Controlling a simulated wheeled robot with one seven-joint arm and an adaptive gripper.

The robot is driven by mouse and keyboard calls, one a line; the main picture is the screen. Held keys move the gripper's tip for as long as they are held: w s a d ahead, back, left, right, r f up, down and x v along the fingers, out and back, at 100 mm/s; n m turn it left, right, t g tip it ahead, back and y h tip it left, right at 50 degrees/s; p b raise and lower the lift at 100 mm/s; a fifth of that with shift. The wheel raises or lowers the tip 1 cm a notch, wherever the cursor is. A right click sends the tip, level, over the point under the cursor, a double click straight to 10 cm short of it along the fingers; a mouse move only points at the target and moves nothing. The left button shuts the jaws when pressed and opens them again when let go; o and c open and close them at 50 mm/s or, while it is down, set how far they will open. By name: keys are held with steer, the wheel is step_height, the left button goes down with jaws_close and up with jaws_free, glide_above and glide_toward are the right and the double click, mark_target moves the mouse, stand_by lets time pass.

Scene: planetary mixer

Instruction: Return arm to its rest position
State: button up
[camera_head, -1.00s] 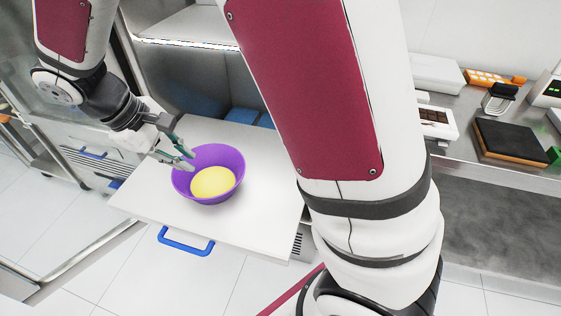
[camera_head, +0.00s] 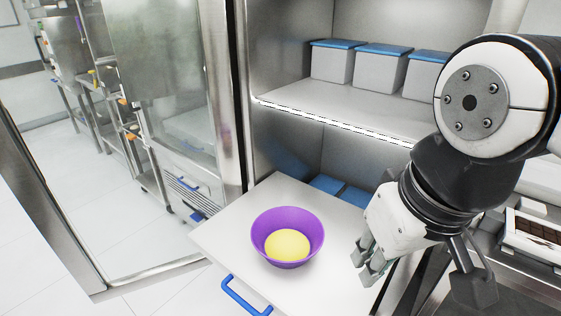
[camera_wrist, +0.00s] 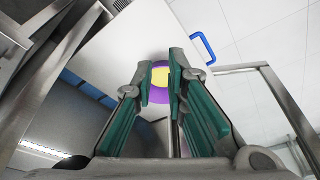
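My gripper (camera_head: 368,264) hangs over the right side of the white pull-out shelf, to the right of a purple bowl (camera_head: 262,245) and clear of it. The bowl stands upright on the shelf (camera_head: 222,245) and holds a round yellow mass (camera_head: 288,244). In the wrist view my two green-padded fingers (camera_wrist: 164,88) are apart with nothing between them. The bowl (camera_wrist: 160,104) shows beyond the fingertips, partly covered by them.
Behind stands an open steel cabinet with grey, blue-lidded boxes (camera_head: 382,68) on its shelf (camera_head: 330,107). A glass door (camera_head: 160,110) is at the left. A counter with a chocolate tray (camera_head: 535,235) is at the right.

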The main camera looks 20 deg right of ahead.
steer(key=shift+s, duration=0.1)
steer(key=shift+t, duration=0.6)
step_height(320, 180, up, 5)
steer(key=p, duration=0.4)
steer(key=shift+c, duration=0.5)
